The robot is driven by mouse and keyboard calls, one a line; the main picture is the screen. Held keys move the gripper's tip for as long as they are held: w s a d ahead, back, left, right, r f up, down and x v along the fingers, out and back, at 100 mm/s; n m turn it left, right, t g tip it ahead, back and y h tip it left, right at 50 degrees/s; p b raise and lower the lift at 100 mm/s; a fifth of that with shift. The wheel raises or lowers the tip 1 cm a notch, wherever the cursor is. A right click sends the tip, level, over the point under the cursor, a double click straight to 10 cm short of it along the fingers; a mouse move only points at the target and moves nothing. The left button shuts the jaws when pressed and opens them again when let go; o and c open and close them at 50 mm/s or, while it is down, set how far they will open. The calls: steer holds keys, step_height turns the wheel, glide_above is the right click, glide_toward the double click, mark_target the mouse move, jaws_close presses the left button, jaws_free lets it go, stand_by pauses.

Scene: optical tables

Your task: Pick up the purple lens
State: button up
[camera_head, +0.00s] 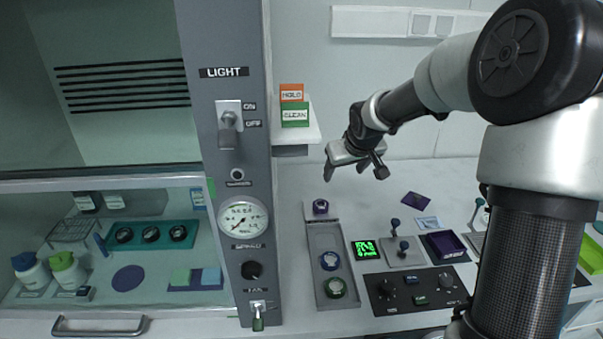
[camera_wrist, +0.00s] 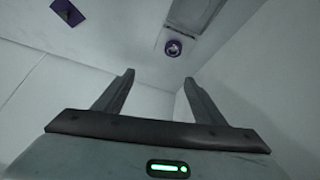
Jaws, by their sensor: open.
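The purple lens (camera_head: 320,207) is a small round piece at the far end of a grey tray (camera_head: 327,240) on the bench, right of the grey control column. It also shows in the wrist view (camera_wrist: 173,48), near the top centre, beyond the fingertips and between their lines. My gripper (camera_head: 354,174) is open and empty, above and slightly right of the purple lens, with a clear gap to it. Its two fingers (camera_wrist: 158,80) show apart in the wrist view.
A purple card (camera_head: 416,201) lies right of the gripper. A green display (camera_head: 364,250), knobbed mounts (camera_head: 404,252), a purple tray (camera_head: 444,246) and a black control panel (camera_head: 417,290) stand right of the grey tray. A small shelf (camera_head: 299,135) with signs juts out behind.

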steer(key=y, duration=0.1)
glide_toward(321, 204)
steer(key=shift+x, duration=4.15)
steer(key=shift+r, duration=0.1)
steer(key=c, duration=1.1)
steer(key=shift+c, duration=0.3)
